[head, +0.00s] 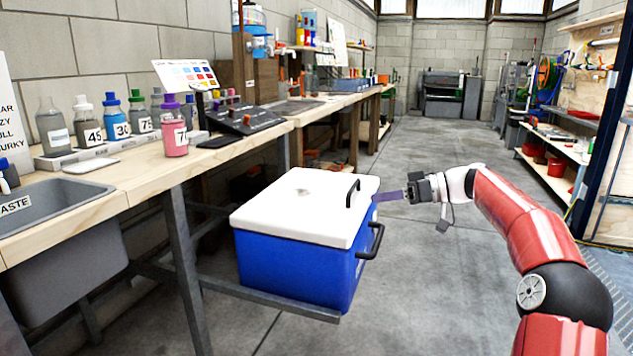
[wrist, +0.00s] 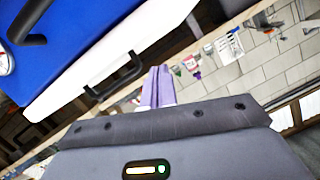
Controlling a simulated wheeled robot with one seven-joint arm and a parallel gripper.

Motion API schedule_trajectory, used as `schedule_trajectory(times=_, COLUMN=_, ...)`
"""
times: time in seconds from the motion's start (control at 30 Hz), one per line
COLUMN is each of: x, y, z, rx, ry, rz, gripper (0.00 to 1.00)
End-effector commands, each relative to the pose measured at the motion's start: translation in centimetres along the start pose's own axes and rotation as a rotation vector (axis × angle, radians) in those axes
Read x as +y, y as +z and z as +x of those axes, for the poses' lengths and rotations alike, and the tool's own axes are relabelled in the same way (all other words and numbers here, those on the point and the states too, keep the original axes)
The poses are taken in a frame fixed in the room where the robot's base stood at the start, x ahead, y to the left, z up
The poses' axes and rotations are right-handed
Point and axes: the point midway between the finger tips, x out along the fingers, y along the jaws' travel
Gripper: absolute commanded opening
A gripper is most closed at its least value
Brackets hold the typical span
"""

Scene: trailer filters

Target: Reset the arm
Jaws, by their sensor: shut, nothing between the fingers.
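My red arm reaches in from the right in the head view. My gripper (head: 380,197) points left, and its purple fingers are at the right side of the white lid of the blue cooler (head: 290,265); I cannot tell whether they touch it. In the wrist view the two purple fingers of my gripper (wrist: 158,72) are together with nothing between them. The cooler's white lid (head: 300,205) is shut, with a black handle (head: 353,192) on it. The cooler (wrist: 70,45) fills the upper left of the wrist view.
The cooler stands on a low metal shelf beside the wooden workbench (head: 130,172). A pink bottle with a purple cap (head: 174,135), other capped bottles and a grey sink (head: 45,200) are on the bench. Shelves (head: 560,150) stand at the right. The concrete floor (head: 425,150) between is clear.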

Motion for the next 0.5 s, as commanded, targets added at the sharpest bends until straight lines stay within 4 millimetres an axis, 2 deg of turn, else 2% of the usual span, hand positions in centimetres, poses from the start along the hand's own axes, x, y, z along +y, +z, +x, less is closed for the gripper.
schedule_trajectory(times=0.03, x=-2.5, y=-0.6, z=2.0, rx=-0.089, ry=0.024, rz=0.036, gripper=0.00)
schedule_trajectory(times=0.1, x=-5.1, y=0.0, z=4.1, rx=-0.207, ry=0.083, rz=0.104, gripper=0.00)
schedule_trajectory(times=0.2, x=-8.9, y=1.4, z=5.8, rx=-0.355, ry=0.194, rz=0.190, gripper=0.00)
schedule_trajectory(times=0.33, x=-13.8, y=3.7, z=6.0, rx=-0.499, ry=0.368, rz=0.281, gripper=0.00)
schedule_trajectory(times=0.5, x=-20.1, y=7.1, z=3.7, rx=-0.603, ry=0.617, rz=0.371, gripper=0.00)
